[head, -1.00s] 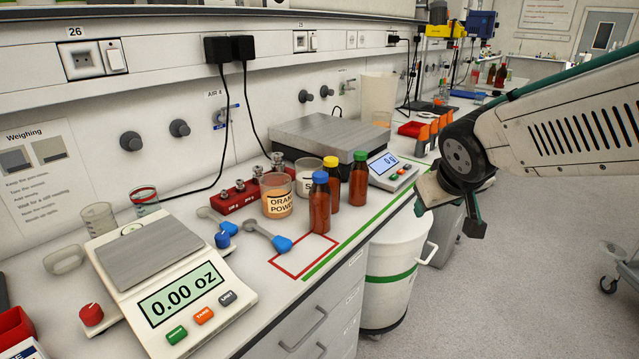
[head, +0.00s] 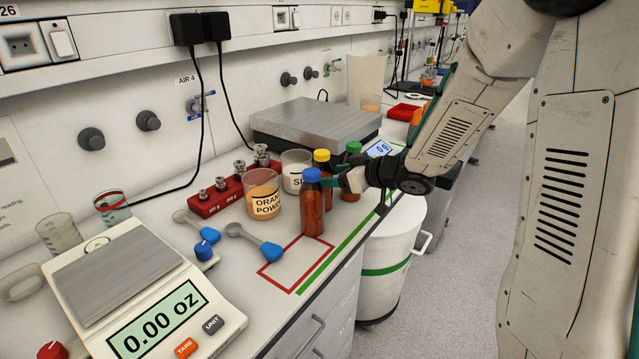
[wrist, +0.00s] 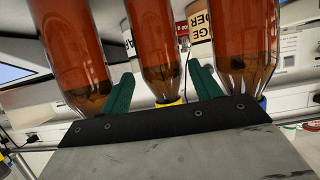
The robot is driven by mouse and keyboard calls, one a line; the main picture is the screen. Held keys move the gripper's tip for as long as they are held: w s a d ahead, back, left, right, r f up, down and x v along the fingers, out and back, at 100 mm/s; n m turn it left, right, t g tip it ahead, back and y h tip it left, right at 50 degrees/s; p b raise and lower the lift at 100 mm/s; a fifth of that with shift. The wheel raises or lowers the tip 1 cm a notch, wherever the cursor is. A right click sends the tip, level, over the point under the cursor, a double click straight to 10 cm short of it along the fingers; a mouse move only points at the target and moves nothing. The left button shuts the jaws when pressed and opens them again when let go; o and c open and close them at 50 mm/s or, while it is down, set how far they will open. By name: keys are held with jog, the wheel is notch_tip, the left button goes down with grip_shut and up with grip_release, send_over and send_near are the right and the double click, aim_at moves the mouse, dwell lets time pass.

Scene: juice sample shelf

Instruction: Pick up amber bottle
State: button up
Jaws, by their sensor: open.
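Three amber bottles stand upright in a row on the bench: blue-capped (head: 312,212), yellow-capped (head: 322,169) and green-capped (head: 354,158). My gripper (head: 338,178) is open and reaches in from the right at bottle height, partly hiding the yellow- and green-capped bottles. The wrist view appears inverted. There the yellow-capped bottle (wrist: 157,45) lies between the two green fingers of my gripper (wrist: 161,72). The blue-capped bottle (wrist: 248,40) is to their right and another amber bottle (wrist: 65,45) to their left, its cap hidden. I cannot tell whether a finger touches glass.
An orange powder jar (head: 263,196) and a second jar (head: 294,172) stand close behind the bottles. A blue-handled scoop (head: 262,245) lies to the left. A red outlined square (head: 290,274) on the bench is empty. A white bin (head: 388,265) stands below the bench edge.

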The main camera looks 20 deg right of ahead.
jog(key=x, duration=0.4)
jog(key=shift+w+a+f, duration=0.15)
jog(key=shift+w, duration=0.1)
jog(key=shift+c, duration=0.3)
jog(key=c, duration=0.8)
jog(key=shift+c, duration=0.2)
